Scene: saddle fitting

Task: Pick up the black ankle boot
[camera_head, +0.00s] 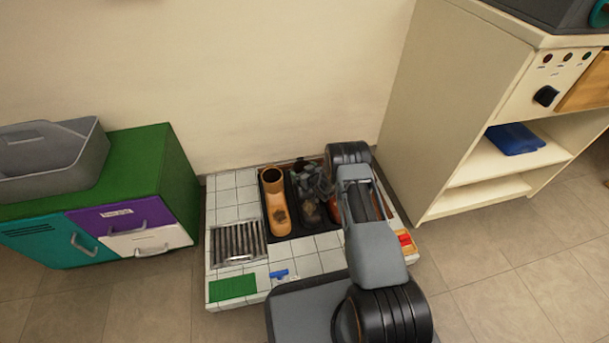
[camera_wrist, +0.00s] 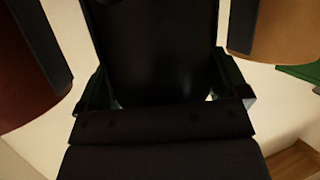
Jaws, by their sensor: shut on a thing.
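The black ankle boot (camera_head: 311,212) stands in the dark tray (camera_head: 284,239) on the white tiled platform, partly hidden under my gripper. My gripper (camera_head: 313,185) is at the boot's upper part and shut on it. In the wrist view the dark boot shaft (camera_wrist: 155,45) fills the top middle, between the fingers of my gripper (camera_wrist: 160,92). The boot's lower part is hidden in that view. I cannot tell whether its sole touches the tray.
A tan boot (camera_head: 274,205) stands close on the left. A reddish-brown boot (camera_head: 334,209) is close on the right, partly behind my arm. A metal grate (camera_head: 238,243) and a green pad (camera_head: 233,287) lie on the platform. A cream cabinet (camera_head: 455,110) stands at right.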

